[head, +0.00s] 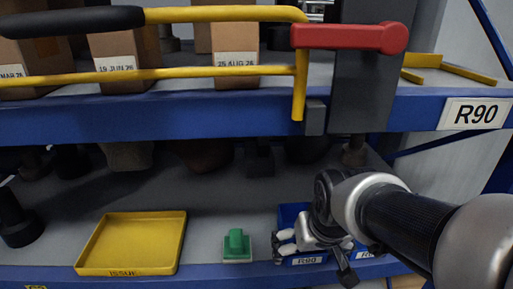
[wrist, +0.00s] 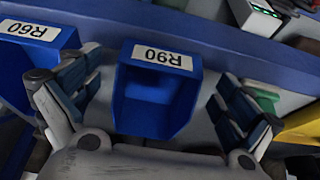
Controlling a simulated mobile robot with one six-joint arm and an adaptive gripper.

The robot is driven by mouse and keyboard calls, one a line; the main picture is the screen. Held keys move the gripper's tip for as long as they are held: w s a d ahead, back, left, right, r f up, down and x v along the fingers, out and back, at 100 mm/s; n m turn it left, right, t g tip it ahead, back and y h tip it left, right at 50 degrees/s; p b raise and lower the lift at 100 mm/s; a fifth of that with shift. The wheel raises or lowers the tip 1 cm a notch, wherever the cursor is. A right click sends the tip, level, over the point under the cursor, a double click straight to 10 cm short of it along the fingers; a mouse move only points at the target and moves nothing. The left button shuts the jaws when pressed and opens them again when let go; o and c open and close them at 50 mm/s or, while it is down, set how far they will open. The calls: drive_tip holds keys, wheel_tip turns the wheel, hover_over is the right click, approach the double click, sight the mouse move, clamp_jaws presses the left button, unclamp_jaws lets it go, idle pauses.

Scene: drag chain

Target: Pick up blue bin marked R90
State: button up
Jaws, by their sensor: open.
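The blue bin marked R90 (head: 291,212) stands on the lower shelf near its front edge, partly hidden by my gripper in the head view. In the wrist view the bin (wrist: 150,105) lies between my two fingers, its white R90 label towards the top of the picture and appearing upside down. My gripper (head: 314,247) is open, with one finger on each side of the bin. In the wrist view the gripper (wrist: 157,100) shows gaps between both fingers and the bin walls.
A second blue bin marked R60 (wrist: 32,42) stands close beside the gripper. A green-handled block (head: 237,245) and a yellow tray (head: 130,268) lie to the left on the shelf. The upper blue shelf beam (head: 200,117) and yellow rail (head: 230,14) are above.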

sight(288, 213)
drive_tip(key=shift+w, duration=1.1)
drive_tip(key=w, duration=0.2)
drive_tip(key=w+f+b, duration=0.1)
drive_tip(key=w, duration=0.1)
drive_tip(key=shift+w, duration=0.25)
drive_tip(key=shift+c, duration=0.3)
drive_tip(key=c, duration=1.1)
